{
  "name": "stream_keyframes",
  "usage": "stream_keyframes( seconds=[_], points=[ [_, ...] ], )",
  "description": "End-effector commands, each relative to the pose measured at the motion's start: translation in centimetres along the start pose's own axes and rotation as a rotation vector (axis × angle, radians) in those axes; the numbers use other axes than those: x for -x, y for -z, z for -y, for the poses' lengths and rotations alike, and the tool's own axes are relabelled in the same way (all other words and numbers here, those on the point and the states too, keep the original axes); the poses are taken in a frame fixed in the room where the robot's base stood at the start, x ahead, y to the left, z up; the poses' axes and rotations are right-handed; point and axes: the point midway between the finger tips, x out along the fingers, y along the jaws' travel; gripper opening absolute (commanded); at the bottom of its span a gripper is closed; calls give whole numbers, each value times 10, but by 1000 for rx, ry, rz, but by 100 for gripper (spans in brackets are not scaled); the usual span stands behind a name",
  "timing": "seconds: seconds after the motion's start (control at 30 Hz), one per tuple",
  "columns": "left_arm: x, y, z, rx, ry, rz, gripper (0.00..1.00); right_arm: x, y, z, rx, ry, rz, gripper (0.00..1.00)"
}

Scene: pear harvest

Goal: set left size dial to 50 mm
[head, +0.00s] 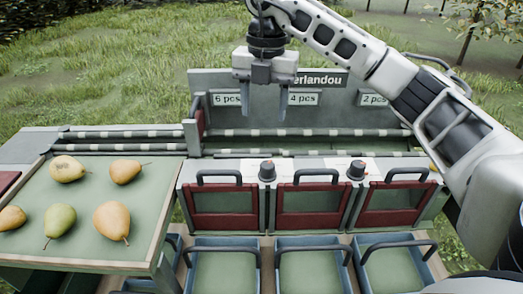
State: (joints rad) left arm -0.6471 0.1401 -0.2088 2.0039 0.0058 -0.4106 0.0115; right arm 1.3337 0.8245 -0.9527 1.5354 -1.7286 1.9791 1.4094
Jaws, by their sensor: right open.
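The left size dial (267,171) is a small dark knob on the light top ledge of the sorter, between the left and middle red-framed gates. A second, similar dial (356,169) sits between the middle and right gates. The scale marks around the dials are too small to read. My right gripper (263,114) points down with its two fingers apart and nothing between them. In the picture it is above the left dial, in front of the grey back panel, and apart from the dial. My left gripper is not in view.
A tray (168,219) with several pears stands at the left. Red-framed gates (224,206) with dark handles line the sorter front, above blue-rimmed crates (310,243). The grey back panel (340,121) carries signs for 6, 4 and 2 pcs. Rails run across behind the dials.

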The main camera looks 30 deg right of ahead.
Motion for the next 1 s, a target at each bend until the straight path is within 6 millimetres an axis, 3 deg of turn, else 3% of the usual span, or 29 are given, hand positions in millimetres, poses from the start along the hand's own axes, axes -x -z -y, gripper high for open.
stream_keyframes(
  seconds=[0.07,0.17,0.7,1.0],
  points=[
    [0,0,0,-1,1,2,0,5,-6,7,-34,25,26,55],
    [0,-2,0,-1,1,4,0,-4,-8,10,-42,34,31,55],
    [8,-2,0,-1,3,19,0,-112,-10,12,-36,31,26,55],
    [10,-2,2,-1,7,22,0,-148,-11,12,-35,28,28,55]
  ],
)
